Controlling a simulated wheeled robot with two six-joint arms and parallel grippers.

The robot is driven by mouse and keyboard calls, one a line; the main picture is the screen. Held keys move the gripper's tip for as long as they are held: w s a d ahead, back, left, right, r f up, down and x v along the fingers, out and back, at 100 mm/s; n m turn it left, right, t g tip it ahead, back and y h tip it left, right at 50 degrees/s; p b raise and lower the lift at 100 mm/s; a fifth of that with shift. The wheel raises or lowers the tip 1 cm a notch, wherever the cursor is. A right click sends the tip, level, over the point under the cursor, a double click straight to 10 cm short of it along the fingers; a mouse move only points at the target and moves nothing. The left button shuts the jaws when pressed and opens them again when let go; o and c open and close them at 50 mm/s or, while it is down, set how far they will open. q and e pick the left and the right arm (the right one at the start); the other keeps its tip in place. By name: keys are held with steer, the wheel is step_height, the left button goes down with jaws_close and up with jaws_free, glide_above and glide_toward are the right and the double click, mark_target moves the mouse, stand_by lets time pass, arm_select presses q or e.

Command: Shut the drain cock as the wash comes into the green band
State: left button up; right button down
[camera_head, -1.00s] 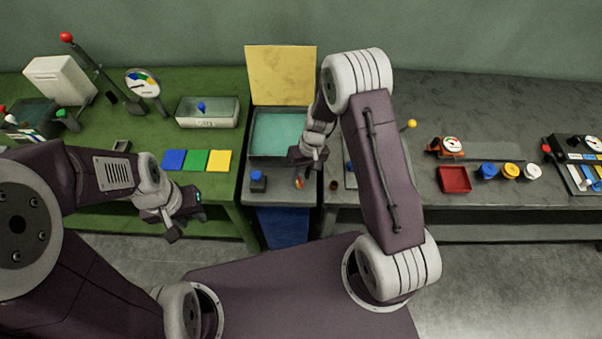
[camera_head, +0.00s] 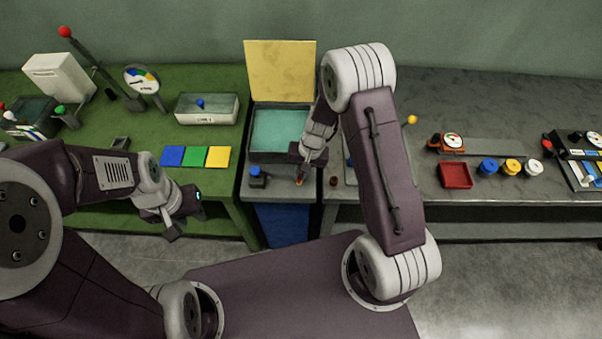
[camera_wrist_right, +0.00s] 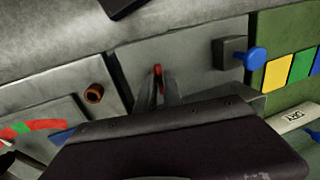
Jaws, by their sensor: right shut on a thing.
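The wash basin (camera_head: 252,143) stands in the middle, holding teal liquid under a raised yellow panel. A small red-orange handle (camera_head: 299,182), which I take for the drain cock, is on the ledge in front of it. My right gripper (camera_head: 303,172) is shut on this handle; the right wrist view shows the red handle (camera_wrist_right: 158,72) between the fingers. A flat scale with red, green and blue bands (camera_wrist_right: 42,125) shows in the right wrist view; its pointer reading is unclear. My left gripper (camera_head: 182,222) is open and empty in front of the green table.
A blue-topped knob (camera_head: 257,171) is on the ledge left of the handle. Blue, green and yellow cards (camera_head: 195,157) and a dial (camera_head: 143,80) are on the green table. A red tray (camera_head: 455,175) and several coloured knobs are on the grey table.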

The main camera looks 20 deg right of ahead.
steer(key=c, duration=1.5)
jaws_free()
steer(key=r, duration=0.3)
steer(key=d+r, duration=0.1)
steer(key=r, duration=0.5)
steer(key=shift+s+d+p, duration=0.25)
steer(key=shift+d+p, duration=0.05)
steer(key=shift+d, duration=0.05)
steer(key=s+d+r+n+t+h, duration=0.1)
steer(key=s+r+n, duration=0.1)
steer(key=s+r, duration=0.45)
steer(key=shift+n+h, duration=0.5)
steer(key=s+d, duration=0.1)
steer(key=s, duration=0.3)
steer(key=s+d, duration=0.1)
steer(key=s, duration=0.1)
steer(key=shift+s+d+f, duration=0.15)
steer(key=shift+d+f, duration=0.15)
steer(key=shift+f, duration=0.1)
